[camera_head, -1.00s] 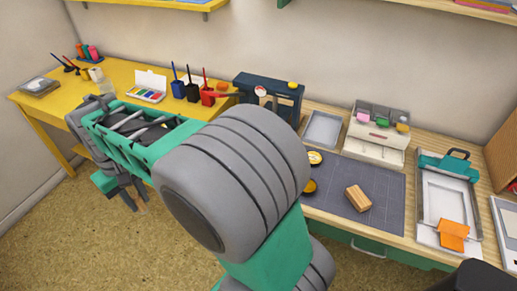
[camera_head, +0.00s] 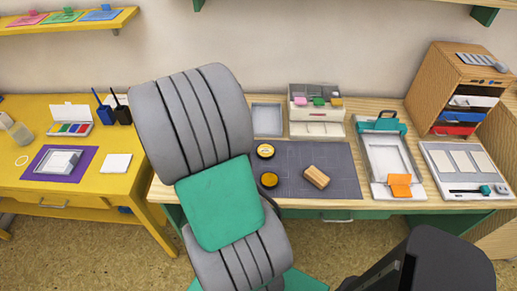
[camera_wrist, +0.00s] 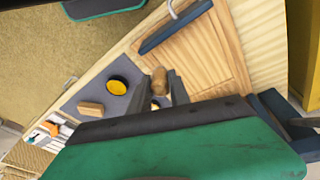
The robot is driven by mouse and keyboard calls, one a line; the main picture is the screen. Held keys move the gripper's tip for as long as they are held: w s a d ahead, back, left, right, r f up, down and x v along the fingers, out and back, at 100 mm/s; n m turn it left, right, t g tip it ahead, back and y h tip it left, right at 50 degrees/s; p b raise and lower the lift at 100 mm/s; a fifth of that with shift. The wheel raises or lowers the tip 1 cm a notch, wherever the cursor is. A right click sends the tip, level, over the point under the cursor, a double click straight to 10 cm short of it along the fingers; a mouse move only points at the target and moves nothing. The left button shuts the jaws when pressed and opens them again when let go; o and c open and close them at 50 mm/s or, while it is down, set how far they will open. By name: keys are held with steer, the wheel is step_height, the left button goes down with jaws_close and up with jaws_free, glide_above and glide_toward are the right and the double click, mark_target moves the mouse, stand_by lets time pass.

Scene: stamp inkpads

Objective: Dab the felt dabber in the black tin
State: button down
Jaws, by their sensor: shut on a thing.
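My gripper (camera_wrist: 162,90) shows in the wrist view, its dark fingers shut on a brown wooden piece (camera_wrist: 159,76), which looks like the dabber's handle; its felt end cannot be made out. In the head view my arm hides the gripper. Two round, dark-rimmed tins are on the dark mat: a rear one with a pale centre (camera_head: 265,151) and a front yellow-topped one (camera_head: 269,180). The wrist view shows a yellow-topped tin (camera_wrist: 117,90) clear of the fingers, and part of another round yellow thing (camera_wrist: 155,104) between them. I cannot tell which is the black tin.
A wooden block (camera_head: 316,177) lies on the mat (camera_head: 340,158) right of the tins. Behind are a grey tray (camera_head: 267,120) and a small drawer box (camera_head: 317,128). A metal frame (camera_head: 386,160) stands right. The yellow table (camera_head: 25,190) is left.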

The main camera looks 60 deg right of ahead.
steer(key=s+d+m+g+p, duration=0.25)
steer(key=s+d+m, duration=0.6)
steer(key=s, duration=0.55)
steer(key=shift+y, duration=0.3)
steer(key=shift+d+f+b, duration=0.2)
steer(key=shift+f+b, duration=0.8)
steer(key=shift+f, duration=0.7)
steer(key=shift+d+f+b, duration=0.15)
steer(key=shift+f+b, duration=0.8)
steer(key=shift+f, duration=0.75)
steer(key=shift+f+b, duration=0.65)
step_height(320, 180, up, 7)
steer(key=p, duration=0.4)
steer(key=shift+p, duration=0.3)
steer(key=shift+w, duration=0.1)
